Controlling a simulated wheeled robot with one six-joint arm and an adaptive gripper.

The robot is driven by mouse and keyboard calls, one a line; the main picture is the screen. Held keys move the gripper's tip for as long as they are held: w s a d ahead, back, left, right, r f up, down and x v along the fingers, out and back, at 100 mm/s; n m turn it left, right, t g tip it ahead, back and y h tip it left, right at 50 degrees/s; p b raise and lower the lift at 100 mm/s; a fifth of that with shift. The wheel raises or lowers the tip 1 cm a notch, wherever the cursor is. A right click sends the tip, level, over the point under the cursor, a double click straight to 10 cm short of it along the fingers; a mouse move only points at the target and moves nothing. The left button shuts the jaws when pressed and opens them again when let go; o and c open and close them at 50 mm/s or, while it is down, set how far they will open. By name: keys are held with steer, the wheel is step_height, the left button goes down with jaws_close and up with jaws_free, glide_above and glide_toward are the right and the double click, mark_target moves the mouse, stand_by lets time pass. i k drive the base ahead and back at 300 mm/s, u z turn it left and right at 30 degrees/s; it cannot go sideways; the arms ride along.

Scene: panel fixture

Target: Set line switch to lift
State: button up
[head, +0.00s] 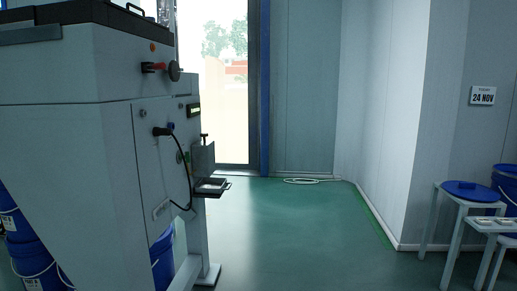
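A grey panel fixture (90,80) fills the left of the head view, seen at a steep angle. Lower on the panel, a black plug with a hanging cable (187,165) shows. I cannot tell which control is the line switch, and no lift marking is readable. My gripper is not in view.
A small tray (212,187) juts from the fixture's right side. Blue buckets (28,245) stand at its lower left. Green floor (290,235) is open in the middle. A white coil (301,181) lies by the back wall. Stools, one with a blue lid (468,190), stand right.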

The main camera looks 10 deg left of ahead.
mark_target(186, 156)
steer(key=z, duration=0.6)
steer(key=i, duration=1.35)
steer(key=u, duration=0.4)
